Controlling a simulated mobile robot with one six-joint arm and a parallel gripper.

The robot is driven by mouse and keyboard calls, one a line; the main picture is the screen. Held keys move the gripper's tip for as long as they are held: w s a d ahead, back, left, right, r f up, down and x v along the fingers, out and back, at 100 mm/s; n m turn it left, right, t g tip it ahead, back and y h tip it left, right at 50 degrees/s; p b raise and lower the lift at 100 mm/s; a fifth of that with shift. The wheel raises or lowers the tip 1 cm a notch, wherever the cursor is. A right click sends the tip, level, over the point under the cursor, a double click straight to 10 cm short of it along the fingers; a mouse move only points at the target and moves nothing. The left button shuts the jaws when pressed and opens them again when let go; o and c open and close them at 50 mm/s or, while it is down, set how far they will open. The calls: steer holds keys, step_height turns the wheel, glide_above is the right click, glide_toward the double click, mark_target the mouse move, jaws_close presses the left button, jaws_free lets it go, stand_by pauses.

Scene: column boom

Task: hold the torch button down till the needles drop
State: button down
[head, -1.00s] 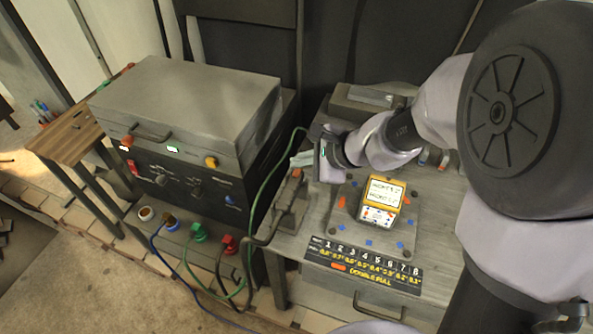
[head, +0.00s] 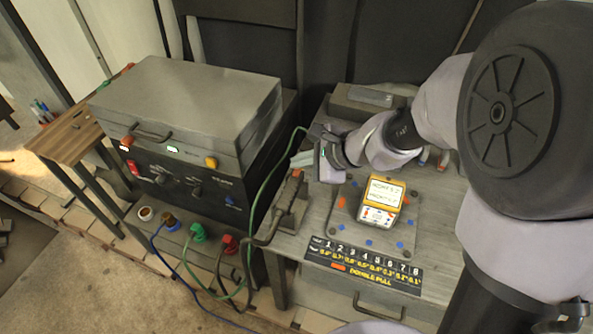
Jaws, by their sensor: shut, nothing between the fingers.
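The torch (head: 288,208) stands in a grey holder at the left side of the workbench, with an orange-red button (head: 297,173) at its upper end. A dark cable runs from it toward the machine. My gripper (head: 299,159) is shut and empty, with its pale fingers pointing left just above the button. I cannot tell from this angle whether the fingertips touch the button. A yellow meter (head: 381,199) with lit display panels stands on a plate to the right of the gripper. I cannot make out any needles or their position.
A grey welding machine (head: 190,105) with knobs and small lit displays stands left. A numbered label plate (head: 362,266) lies along the bench's front edge. Loose coloured bits surround the meter. A grey box (head: 365,101) is behind.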

steer(key=shift+f+b, duration=0.5)
steer(key=shift+b, duration=0.1)
steer(key=shift+f+b, duration=0.35)
steer(key=shift+b, duration=0.15)
stand_by(0.4)
stand_by(2.9)
steer(key=shift+r+p, duration=0.65)
steer(key=shift+r, duration=0.2)
step_height(320, 180, up, 5)
steer(key=p, duration=0.4)
